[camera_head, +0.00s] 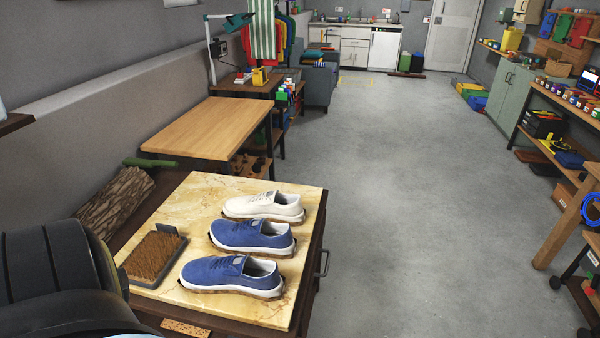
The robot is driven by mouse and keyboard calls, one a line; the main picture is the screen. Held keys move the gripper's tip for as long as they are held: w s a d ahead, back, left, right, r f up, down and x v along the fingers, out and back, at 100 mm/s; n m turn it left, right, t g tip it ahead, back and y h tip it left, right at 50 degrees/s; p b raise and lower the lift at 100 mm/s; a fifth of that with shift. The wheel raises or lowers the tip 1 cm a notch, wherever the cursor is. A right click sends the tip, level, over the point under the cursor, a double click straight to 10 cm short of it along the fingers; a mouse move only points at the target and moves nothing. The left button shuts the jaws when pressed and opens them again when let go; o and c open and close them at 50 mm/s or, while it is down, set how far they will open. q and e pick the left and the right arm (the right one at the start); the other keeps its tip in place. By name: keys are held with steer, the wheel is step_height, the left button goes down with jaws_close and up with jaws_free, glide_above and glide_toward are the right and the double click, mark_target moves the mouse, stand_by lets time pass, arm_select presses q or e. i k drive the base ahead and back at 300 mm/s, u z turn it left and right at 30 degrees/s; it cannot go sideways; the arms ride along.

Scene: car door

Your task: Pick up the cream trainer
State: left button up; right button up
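The cream trainer (264,206) stands upright on a pale marbled board (195,196) on a dark cabinet, with its toe to the left. It is the farthest of three shoes in a row. A blue trainer (252,237) stands just nearer than it, and another blue trainer (232,276) is nearest. Neither of my grippers is in view. A dark rounded part at the lower left looks like part of my arm.
A brush (152,256) lies on the board's left, and a log (115,203) lies beyond it. A drawer handle (322,263) sticks out on the right side. A wooden table (213,130) stands behind. The grey floor (400,200) to the right is clear.

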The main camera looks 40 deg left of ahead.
mark_target(276, 208)
steer(key=i, duration=2.25)
steer(key=u, duration=4.05)
steer(key=i, duration=0.5)
steer(key=z, duration=0.1)
